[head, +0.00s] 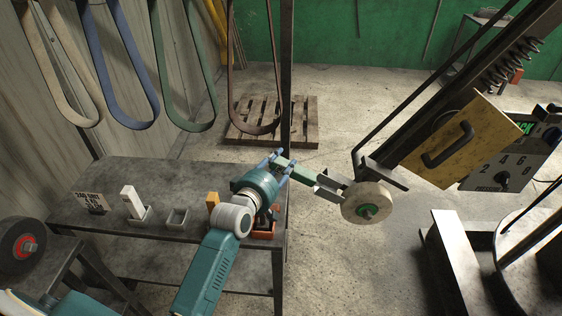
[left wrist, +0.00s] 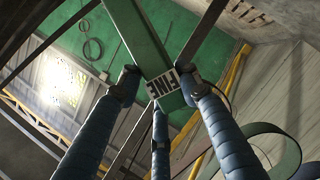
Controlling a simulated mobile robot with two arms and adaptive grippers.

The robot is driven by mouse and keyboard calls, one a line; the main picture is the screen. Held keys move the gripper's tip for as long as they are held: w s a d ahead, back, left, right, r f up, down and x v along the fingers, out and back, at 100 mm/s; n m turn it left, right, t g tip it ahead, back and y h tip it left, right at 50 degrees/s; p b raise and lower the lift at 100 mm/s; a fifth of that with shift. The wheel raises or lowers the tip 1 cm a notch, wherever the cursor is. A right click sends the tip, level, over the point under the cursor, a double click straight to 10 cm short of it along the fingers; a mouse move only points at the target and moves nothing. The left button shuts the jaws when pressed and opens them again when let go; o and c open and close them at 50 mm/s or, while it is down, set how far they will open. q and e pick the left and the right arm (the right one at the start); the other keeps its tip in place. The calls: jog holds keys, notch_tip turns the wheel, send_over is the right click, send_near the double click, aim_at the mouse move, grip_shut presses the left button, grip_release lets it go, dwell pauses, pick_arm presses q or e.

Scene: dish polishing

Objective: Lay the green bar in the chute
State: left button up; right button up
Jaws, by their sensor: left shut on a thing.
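The green bar (head: 302,170) is in my left gripper (head: 279,158), held in the air just past the bench's right edge. The left wrist view shows the bar (left wrist: 143,40) between the blue fingers (left wrist: 160,95), with a "FINE" label at its near end. The chute (head: 330,184) is a small metal trough beside the pale polishing wheel (head: 367,203). The bar's far end is at the chute's near end and roughly in line with it; I cannot tell whether it touches or is inside. My right gripper is not in view.
The bench (head: 160,175) carries a sign (head: 92,202), a white bar (head: 130,197) in a holder, an empty holder (head: 177,217), a yellow bar (head: 212,201) and a reddish holder (head: 265,232) partly hidden by my arm. Belts hang above. A yellow handled panel (head: 470,130) is right of the wheel.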

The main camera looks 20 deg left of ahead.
aim_at(305, 178)
pick_arm(q)
jog(key=shift+w+d+f+b, duration=0.25)
jog(key=shift+d+f, duration=0.2)
jog(key=shift+d, duration=0.35)
jog(key=shift+w+d+f+b, duration=0.15)
jog(key=shift+d+f, duration=0.25)
jog(key=shift+d, duration=0.4)
jog(key=shift+w+d+f, duration=0.2)
jog(key=shift+d+f, duration=0.05)
jog(key=shift+d, duration=0.3)
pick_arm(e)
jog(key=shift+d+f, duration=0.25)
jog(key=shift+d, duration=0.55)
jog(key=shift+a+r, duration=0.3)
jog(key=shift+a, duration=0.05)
